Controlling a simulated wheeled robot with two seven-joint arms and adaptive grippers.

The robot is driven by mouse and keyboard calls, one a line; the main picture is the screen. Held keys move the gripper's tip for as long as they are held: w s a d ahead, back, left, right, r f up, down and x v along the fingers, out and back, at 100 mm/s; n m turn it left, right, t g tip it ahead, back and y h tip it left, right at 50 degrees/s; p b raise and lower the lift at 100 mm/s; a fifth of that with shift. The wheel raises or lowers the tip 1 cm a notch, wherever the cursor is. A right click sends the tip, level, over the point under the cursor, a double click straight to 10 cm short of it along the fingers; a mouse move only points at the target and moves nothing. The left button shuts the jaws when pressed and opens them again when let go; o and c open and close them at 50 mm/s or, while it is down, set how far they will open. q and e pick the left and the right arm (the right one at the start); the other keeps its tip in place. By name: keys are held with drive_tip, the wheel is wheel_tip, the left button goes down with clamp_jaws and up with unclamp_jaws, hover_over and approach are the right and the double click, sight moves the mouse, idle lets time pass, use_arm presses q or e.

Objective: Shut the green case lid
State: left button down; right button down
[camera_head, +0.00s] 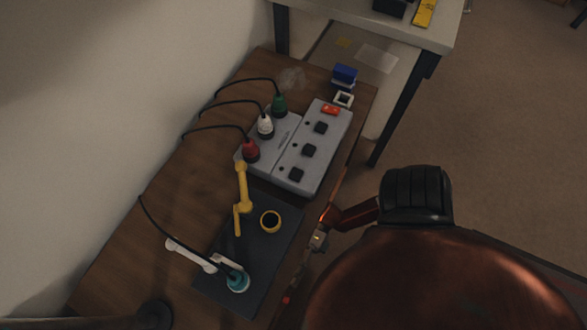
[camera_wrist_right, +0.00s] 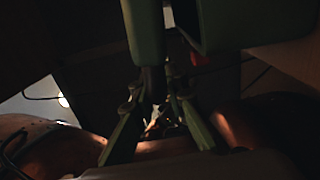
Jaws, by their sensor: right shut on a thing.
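In the right wrist view a dim green upright piece (camera_wrist_right: 145,30), which looks like the case lid seen edge-on, comes down from the top. Beside it is a green box-like part (camera_wrist_right: 222,30), probably the case; most of both is cut off or dark. My right gripper (camera_wrist_right: 160,96) has its fingers closed in around the lower dark end of the upright piece. In the head view my right gripper (camera_head: 319,238) is small and dim beside the table's right edge. No green case can be made out there. My left gripper is not in view.
The wooden table (camera_head: 180,175) carries a grey socket box (camera_head: 312,150) with red, white and green plugs. A dark mat (camera_head: 270,255) holds a yellow ring (camera_head: 270,220). A yellow jointed piece (camera_head: 242,190) stands near it. A pale table (camera_head: 400,22) stands behind. Floor is free at right.

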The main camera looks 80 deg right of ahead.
drive_tip(key=shift+w+r, duration=0.1)
drive_tip(key=shift+w, duration=0.25)
drive_tip(key=c, duration=2.2)
unclamp_jaws()
drive_tip(key=shift+c, duration=0.2)
drive_tip(key=o, duration=0.3)
drive_tip(key=shift+s, duration=0.15)
drive_tip(key=v, duration=1.2)
